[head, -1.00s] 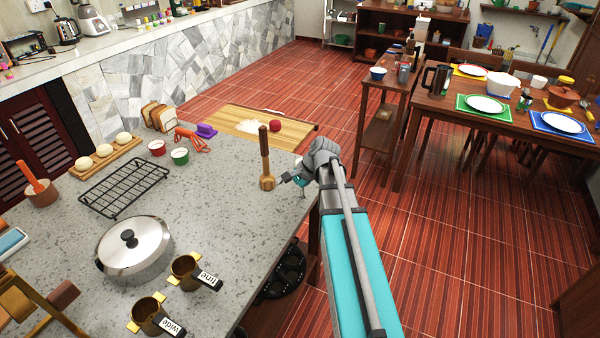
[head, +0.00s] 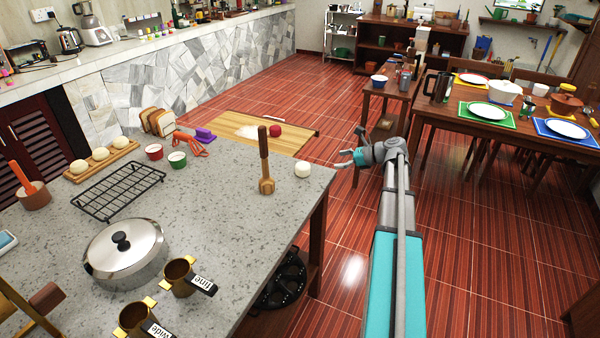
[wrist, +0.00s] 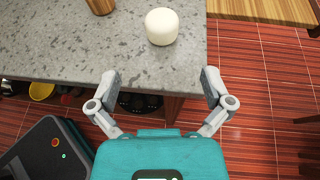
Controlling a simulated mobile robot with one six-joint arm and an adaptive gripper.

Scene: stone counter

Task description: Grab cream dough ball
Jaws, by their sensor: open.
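A cream rounded lump (head: 302,169), apparently dough, sits alone near the right edge of the stone counter; its sides look fairly straight and its top domed. It also shows in the wrist view (wrist: 162,27), at the top centre. My gripper (head: 350,148) is open and empty, to the right of the counter edge and apart from the lump. In the wrist view its spread fingers (wrist: 160,78) point towards the counter, with the lump beyond the tips, roughly centred between them. Several cream balls (head: 100,153) rest on a small wooden board at the counter's far left.
A wooden masher-like tool (head: 264,160) stands just left of the lump. Behind is a cutting board (head: 232,121) with white powder and a red ball (head: 275,131). A black rack (head: 118,190) and lidded pot (head: 124,252) stand left.

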